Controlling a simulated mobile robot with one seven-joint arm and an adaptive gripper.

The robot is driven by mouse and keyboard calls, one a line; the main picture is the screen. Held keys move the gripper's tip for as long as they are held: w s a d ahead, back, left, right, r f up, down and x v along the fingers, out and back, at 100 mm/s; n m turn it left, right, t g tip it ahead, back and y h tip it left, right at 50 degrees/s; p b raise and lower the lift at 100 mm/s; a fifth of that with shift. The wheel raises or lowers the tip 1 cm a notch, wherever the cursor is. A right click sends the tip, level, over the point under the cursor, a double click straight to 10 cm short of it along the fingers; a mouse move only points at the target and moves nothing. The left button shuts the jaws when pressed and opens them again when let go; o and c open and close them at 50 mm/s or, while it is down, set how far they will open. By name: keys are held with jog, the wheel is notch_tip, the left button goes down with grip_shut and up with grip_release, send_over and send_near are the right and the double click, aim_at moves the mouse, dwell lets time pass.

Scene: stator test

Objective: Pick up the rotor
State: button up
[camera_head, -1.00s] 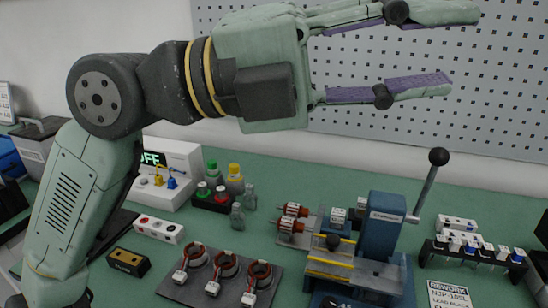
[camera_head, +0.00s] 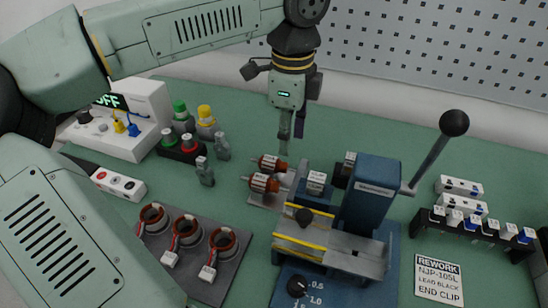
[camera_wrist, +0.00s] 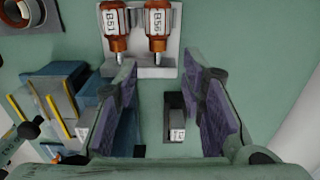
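Two rotors with copper-orange ends and white label bands, an upper one (camera_head: 272,163) and a lower one (camera_head: 263,184), lie side by side on a grey holder (camera_head: 264,201). In the wrist view they are labelled B51 (camera_wrist: 113,20) and B56 (camera_wrist: 157,20), at the top, with shafts pointing toward me. My gripper (camera_head: 292,140) points down just behind and above the rotors in the head view. In the wrist view my gripper (camera_wrist: 160,62) is open, its purple-padded fingers spread wide with nothing held between them. The rotors are beyond the fingertips.
A blue press (camera_head: 370,205) with a black-knobbed lever (camera_head: 454,123) stands right of the rotors. Three copper coil rings sit on a dark plate (camera_head: 228,274) at lower left. Bottles (camera_head: 206,122) stand left of the gripper. A connector rack (camera_head: 480,229) is at right.

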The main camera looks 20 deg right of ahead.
aim_at(287, 165)
notch_tip(287, 165, down, 8)
jog(key=shift+s+a+r+p, duration=0.1)
jog(key=shift+s+p, duration=0.05)
jog(key=shift+p, duration=1)
grip_shut()
